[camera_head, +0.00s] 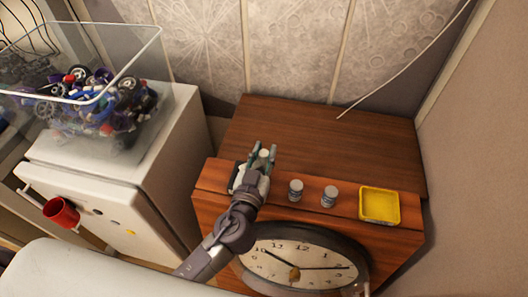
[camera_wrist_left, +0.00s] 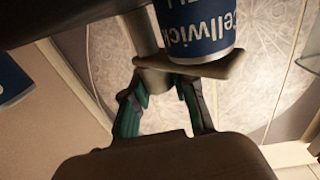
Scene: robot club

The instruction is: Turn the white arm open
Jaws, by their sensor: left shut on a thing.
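My left gripper (camera_head: 263,158) is above the back left of the wooden cabinet's front ledge. It is shut on a small can with a pale top (camera_head: 264,154). A white fridge (camera_head: 100,205) stands at the left. I cannot tell for sure that this bar is the white arm. My right gripper is not in view.
Two small cans (camera_head: 296,190) and a yellow tray (camera_head: 380,204) stand on the wooden cabinet's ledge (camera_head: 350,190). A round clock (camera_head: 300,262) is in front of it. A clear bin (camera_head: 110,45) of toy parts sits on the fridge. The rear cabinet top is bare.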

